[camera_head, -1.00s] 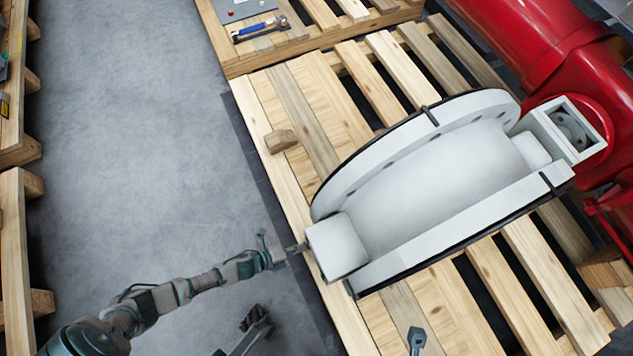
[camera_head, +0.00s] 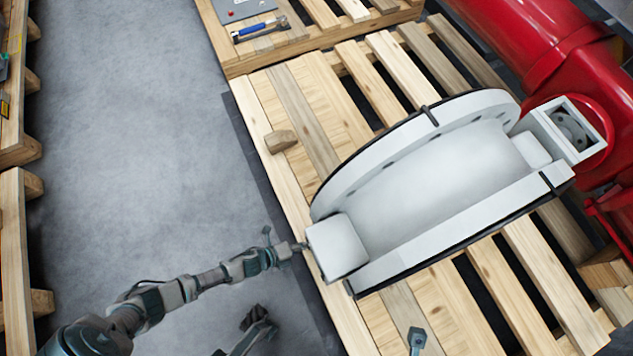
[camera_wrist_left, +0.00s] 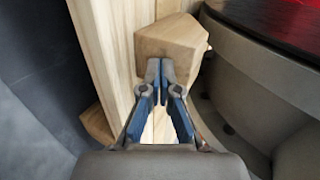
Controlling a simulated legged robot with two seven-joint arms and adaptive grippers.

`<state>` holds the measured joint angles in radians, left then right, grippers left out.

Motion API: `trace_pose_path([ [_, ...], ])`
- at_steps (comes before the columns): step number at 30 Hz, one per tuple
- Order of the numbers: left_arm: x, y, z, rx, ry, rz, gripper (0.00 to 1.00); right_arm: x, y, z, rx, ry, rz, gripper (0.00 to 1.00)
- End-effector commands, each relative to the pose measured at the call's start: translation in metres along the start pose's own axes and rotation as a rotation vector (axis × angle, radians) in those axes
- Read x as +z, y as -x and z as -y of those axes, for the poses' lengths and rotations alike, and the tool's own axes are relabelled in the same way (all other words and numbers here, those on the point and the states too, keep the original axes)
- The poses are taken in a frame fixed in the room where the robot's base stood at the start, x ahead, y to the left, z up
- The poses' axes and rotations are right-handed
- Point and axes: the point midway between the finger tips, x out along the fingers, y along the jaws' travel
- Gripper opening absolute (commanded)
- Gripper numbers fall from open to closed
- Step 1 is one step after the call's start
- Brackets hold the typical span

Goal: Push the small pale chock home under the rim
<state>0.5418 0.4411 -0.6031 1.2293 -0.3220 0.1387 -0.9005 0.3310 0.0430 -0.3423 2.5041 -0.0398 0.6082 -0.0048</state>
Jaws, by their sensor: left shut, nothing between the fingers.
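In the left wrist view a small pale wooden block (camera_wrist_left: 172,45) sits just ahead of my left gripper (camera_wrist_left: 160,68). The gripper's blue-grey fingers are shut with nothing between them, and their tips overlap the block's near face. Whether they touch it is unclear. The block's right side is close to the dark round rim (camera_wrist_left: 260,55). In the head view my left gripper (camera_head: 302,246) is by the lower left end of the big white valve body (camera_head: 420,190). A pale wooden block (camera_head: 281,141) lies on the pallet farther up. I cannot tell if it is the same block.
The valve body rests on a slatted wooden pallet (camera_head: 290,95) with open gaps between boards. A red pipe (camera_head: 530,45) stands at the upper right. A blue-handled tool (camera_head: 258,28) lies on the far pallet. Grey floor (camera_head: 140,130) is clear at the left.

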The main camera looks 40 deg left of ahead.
Motion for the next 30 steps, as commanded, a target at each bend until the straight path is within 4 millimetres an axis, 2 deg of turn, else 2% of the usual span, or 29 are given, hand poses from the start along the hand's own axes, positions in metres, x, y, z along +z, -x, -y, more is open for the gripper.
trace_pose_path([
  [11, 0.000, -0.001, 0.001, 0.000, 0.000, 0.000, 0.00, 0.000, 0.000, 0.000, 0.000, 0.000, 0.000, 0.40],
  [30, 0.000, -0.018, 0.010, 0.000, 0.000, 0.000, 0.00, 0.000, 0.000, 0.000, 0.000, 0.000, 0.001, 0.40],
])
